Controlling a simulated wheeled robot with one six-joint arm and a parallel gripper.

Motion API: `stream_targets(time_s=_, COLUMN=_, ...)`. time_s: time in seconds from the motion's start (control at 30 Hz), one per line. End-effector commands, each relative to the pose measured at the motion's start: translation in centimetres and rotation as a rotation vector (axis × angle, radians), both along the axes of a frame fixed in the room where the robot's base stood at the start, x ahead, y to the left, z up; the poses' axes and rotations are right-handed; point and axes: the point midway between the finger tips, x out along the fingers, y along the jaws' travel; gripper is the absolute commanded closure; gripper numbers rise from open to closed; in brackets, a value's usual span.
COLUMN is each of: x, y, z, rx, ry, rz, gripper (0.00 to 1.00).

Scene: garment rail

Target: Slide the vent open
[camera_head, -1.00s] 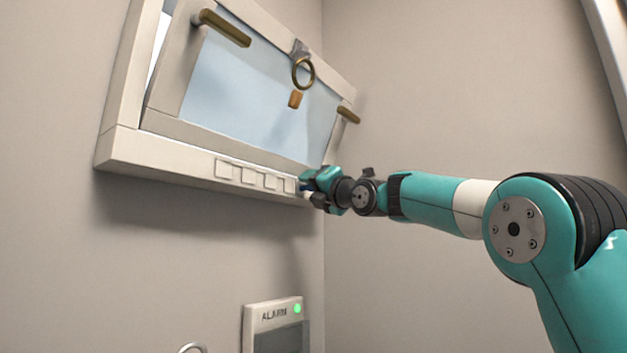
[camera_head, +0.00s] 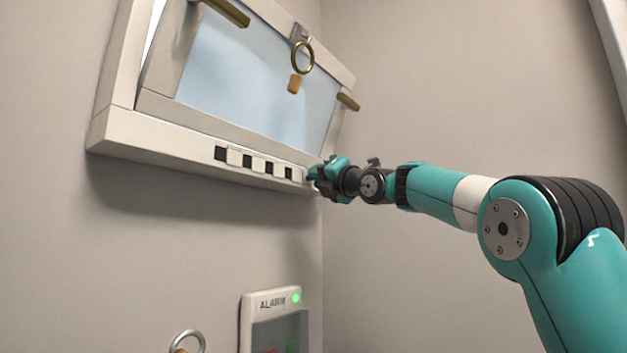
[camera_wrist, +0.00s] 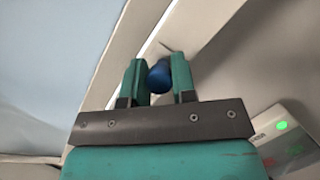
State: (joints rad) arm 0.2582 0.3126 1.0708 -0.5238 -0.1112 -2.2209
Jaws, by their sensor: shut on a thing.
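The vent (camera_head: 258,163) is a slotted strip on the lower sill of the window frame. Several dark openings show between its pale slats in the head view. My gripper (camera_head: 318,175) is at the right end of the strip. In the wrist view, my gripper (camera_wrist: 158,78) is shut on a blue knob (camera_wrist: 159,75), one finger on each side of it. The knob is mostly hidden by the fingers in the head view.
The tilted window sash (camera_head: 262,85) stands above the sill, with brass handles (camera_head: 228,12) and a hanging ring (camera_head: 302,57). An alarm box (camera_head: 275,318) with a green light is on the wall below. A metal ring (camera_head: 187,341) is at the bottom. Wall closes the right side.

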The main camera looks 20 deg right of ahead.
Motion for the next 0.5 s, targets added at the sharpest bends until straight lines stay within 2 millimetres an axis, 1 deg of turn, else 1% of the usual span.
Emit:
stream_targets(time_s=0.03, x=0.03, y=-0.31, z=0.13, rx=0.003, ry=-0.003, rz=-0.007, gripper=1.00)
stream_targets(time_s=0.13, x=0.01, y=-0.42, z=0.15, rx=0.002, ry=-0.003, rz=-0.009, gripper=1.00)
stream_targets(time_s=0.17, x=0.01, y=-0.48, z=0.15, rx=0.002, ry=-0.003, rz=-0.009, gripper=0.68)
stream_targets(time_s=0.2, x=0.00, y=-0.49, z=0.14, rx=0.002, ry=-0.003, rz=-0.009, gripper=0.59)
stream_targets(time_s=0.23, x=0.00, y=-0.48, z=0.14, rx=0.002, ry=-0.003, rz=-0.009, gripper=0.52)
stream_targets(time_s=0.27, x=0.00, y=-0.46, z=0.13, rx=0.002, ry=-0.003, rz=-0.008, gripper=0.50)
stream_targets(time_s=0.5, x=-0.02, y=-0.19, z=0.07, rx=0.001, ry=-0.002, rz=-0.003, gripper=0.50)
